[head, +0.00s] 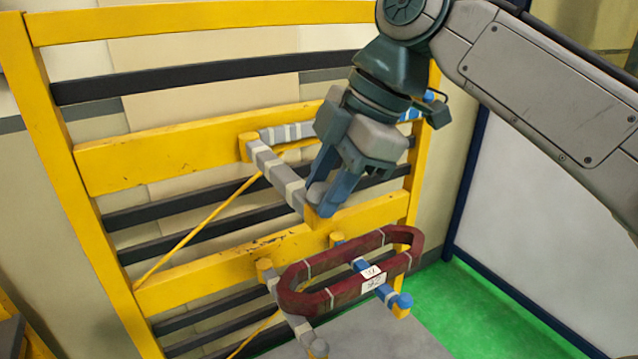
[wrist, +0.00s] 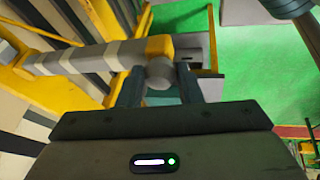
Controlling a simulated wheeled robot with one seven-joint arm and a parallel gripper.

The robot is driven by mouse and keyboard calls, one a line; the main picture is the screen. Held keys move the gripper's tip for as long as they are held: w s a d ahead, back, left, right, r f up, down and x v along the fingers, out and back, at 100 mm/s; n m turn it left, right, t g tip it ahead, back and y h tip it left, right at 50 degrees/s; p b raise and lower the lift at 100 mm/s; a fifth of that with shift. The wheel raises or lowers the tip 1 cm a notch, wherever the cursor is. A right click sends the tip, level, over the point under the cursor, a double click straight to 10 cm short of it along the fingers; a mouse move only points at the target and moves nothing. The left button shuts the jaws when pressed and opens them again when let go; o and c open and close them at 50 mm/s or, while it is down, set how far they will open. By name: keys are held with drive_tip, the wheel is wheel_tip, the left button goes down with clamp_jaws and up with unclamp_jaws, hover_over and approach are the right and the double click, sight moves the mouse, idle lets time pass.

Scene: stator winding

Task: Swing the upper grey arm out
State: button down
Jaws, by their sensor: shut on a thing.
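The upper grey arm (head: 277,172), with white bands, reaches out from a yellow pivot on the rack, towards the camera and down to the right. It ends in a yellow block with a round grey knob (head: 316,191). My gripper (head: 325,193) is shut on this knob from above. In the wrist view the knob (wrist: 160,73) sits between my two blue-grey fingers (wrist: 158,82), and the banded arm (wrist: 90,58) runs off to the left. My gripper hides part of the rack behind it.
Below, a dark red oblong coil (head: 300,300) with a white label rests across a lower grey arm (head: 302,328) and a lower blue arm (head: 383,290). The yellow rack (head: 150,152) stands behind. An upper blue arm (head: 411,114) shows partly behind my gripper. Green floor lies right.

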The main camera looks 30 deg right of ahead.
drive_tip(key=shift+d, duration=0.15)
drive_tip(key=c, duration=1.1)
unclamp_jaws()
drive_tip(key=shift+o, duration=0.3)
drive_tip(key=shift+d, duration=0.2)
drive_tip(key=shift+a, duration=0.2)
drive_tip(key=shift+r, duration=0.1)
drive_tip(key=p+v, duration=0.2)
drive_tip(key=v, duration=1.1)
drive_tip(key=shift+d+r, duration=0.2)
drive_tip(key=shift+r, duration=0.1)
drive_tip(key=shift+a, duration=0.1)
